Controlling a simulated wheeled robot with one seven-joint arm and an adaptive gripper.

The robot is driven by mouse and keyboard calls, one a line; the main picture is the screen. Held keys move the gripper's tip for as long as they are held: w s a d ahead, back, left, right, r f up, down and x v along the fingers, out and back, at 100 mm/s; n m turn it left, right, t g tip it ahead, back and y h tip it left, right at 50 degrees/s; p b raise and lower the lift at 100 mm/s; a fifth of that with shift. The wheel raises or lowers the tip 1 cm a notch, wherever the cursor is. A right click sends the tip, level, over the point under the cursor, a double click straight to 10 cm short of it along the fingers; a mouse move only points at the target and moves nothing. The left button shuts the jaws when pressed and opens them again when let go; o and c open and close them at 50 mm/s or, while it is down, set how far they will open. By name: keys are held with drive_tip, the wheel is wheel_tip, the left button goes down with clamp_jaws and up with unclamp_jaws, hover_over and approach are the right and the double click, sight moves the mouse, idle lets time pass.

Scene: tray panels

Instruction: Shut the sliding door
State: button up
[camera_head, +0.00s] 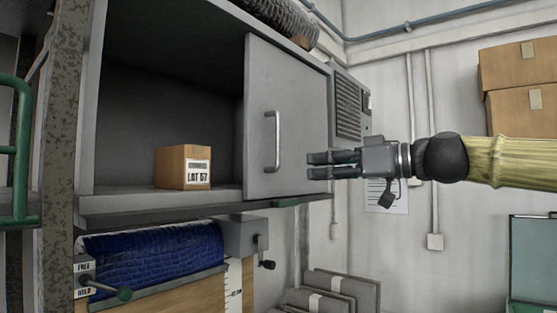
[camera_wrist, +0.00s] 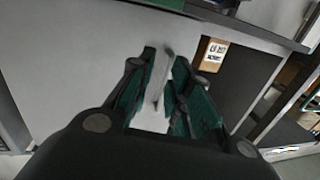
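The grey sliding door (camera_head: 298,110) covers the right part of the grey cabinet (camera_head: 160,205); the left part of the opening is uncovered. A pale vertical bar handle (camera_head: 272,141) is on the door near its left edge. My gripper (camera_head: 310,165) is just right of the handle in the head view, its fingers pointing left. In the wrist view the handle (camera_wrist: 160,75) shows between the two spread fingers of my gripper (camera_wrist: 160,98). The fingers look open, with gaps beside the handle; I cannot tell whether they touch it.
A cardboard box (camera_head: 183,167) labelled LOT 57 stands inside the uncovered left part of the cabinet, also seen in the wrist view (camera_wrist: 212,53). A blue roll (camera_head: 155,255) and a crank (camera_head: 266,264) are below the cabinet. Cartons (camera_head: 520,105) are stacked at the right.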

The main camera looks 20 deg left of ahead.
sight(278, 163)
wheel_tip(278, 163, up, 5)
drive_tip(key=s+d+n, duration=0.1)
drive_tip(key=s, duration=0.1)
drive_tip(key=shift+y, duration=0.3)
drive_tip(key=shift+w+a+r+p, duration=0.1)
drive_tip(key=shift+w+a+p, duration=0.15)
drive_tip(key=shift+a+p, duration=1.05)
drive_tip(key=shift+w+a+f+p, duration=0.1)
drive_tip(key=shift+w+a+p, duration=0.3)
drive_tip(key=shift+a, duration=1.75)
drive_tip(key=shift+w+a+r+p, duration=0.15)
drive_tip(key=shift+a+p, duration=0.8)
drive_tip(key=shift+a, duration=0.75)
clamp_jaws()
